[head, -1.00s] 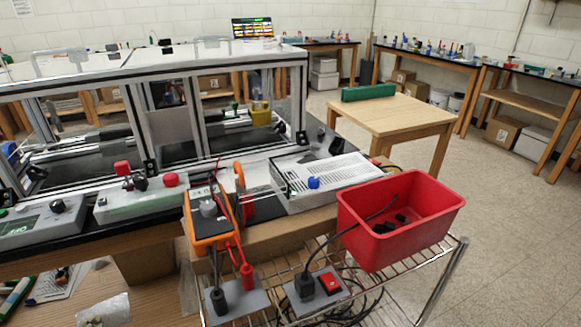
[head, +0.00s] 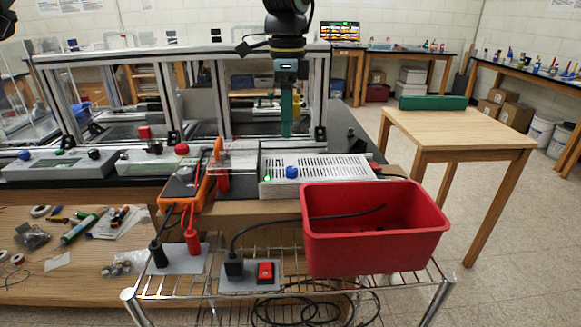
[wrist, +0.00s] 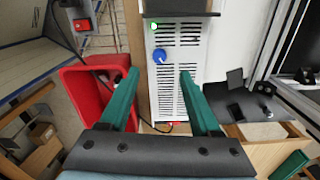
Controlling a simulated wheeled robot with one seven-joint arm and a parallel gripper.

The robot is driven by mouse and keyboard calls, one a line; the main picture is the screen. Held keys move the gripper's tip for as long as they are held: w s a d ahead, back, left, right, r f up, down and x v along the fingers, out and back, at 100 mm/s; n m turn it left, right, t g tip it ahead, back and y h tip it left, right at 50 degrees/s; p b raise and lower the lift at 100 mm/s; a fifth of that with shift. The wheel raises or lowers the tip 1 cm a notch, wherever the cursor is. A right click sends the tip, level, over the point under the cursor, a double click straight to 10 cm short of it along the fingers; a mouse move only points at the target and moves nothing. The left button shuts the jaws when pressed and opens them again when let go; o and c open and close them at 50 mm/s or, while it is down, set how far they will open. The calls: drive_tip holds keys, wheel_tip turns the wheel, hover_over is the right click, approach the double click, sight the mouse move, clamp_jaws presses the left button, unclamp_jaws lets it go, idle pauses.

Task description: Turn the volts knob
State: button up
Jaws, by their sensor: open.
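A blue knob (head: 292,172) is on the front of a white slotted power supply box (head: 345,168) on the black bench. The knob also shows in the wrist view (wrist: 159,55), with a pale pointer mark on it. No volts lettering is readable. My gripper (head: 286,134) hangs pointing down, above and behind the box in the head view. In the wrist view my gripper (wrist: 160,74) is open, its two green fingers apart and empty. The knob appears between and beyond the fingertips, with no contact visible.
A red bin (head: 375,250) stands on the wire cart (head: 200,288) in front of the box. An orange meter (head: 184,187) with leads is left of the box. An aluminium frame (head: 172,100) stands behind. A green light (wrist: 153,26) is lit near the knob.

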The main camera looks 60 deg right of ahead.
sight(291, 168)
drive_tip(key=f+p, duration=0.1)
drive_tip(key=f, duration=0.6)
drive_tip(key=f+p, duration=0.1)
drive_tip(key=f, duration=0.2)
drive_tip(key=shift+s+d+f+p, duration=0.15)
drive_tip(key=shift+s+f+p, duration=0.15)
drive_tip(key=shift+f+p, duration=0.05)
drive_tip(key=shift+c, duration=0.3)
clamp_jaws()
